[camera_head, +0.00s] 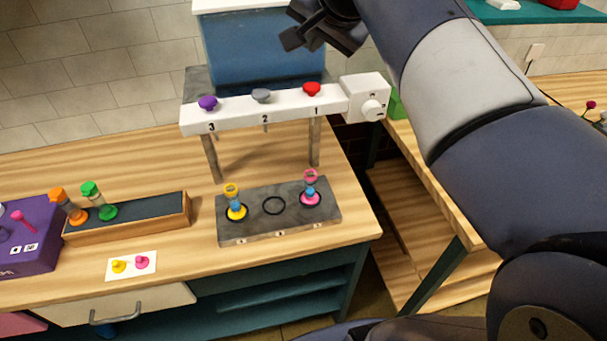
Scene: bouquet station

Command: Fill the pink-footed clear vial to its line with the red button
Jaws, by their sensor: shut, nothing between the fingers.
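The pink-footed clear vial (309,188) stands upright on the right spot of the grey slab, below the dispenser's place marked 1. It has a pink rim and shows blue inside; its line is too small to make out. The red button (312,89) is on top of the white dispenser bar (240,117), at its right end above the 1. My gripper (290,40) is at the top of the view, shut and empty, apart from the red button and higher in the picture.
A yellow-footed vial (235,204) stands on the slab (275,228) at left; the middle ring is empty. Grey (261,95) and purple (208,102) buttons share the bar. A white knob box (365,98) is at its right. A wooden rack (150,221) holds orange and green vials.

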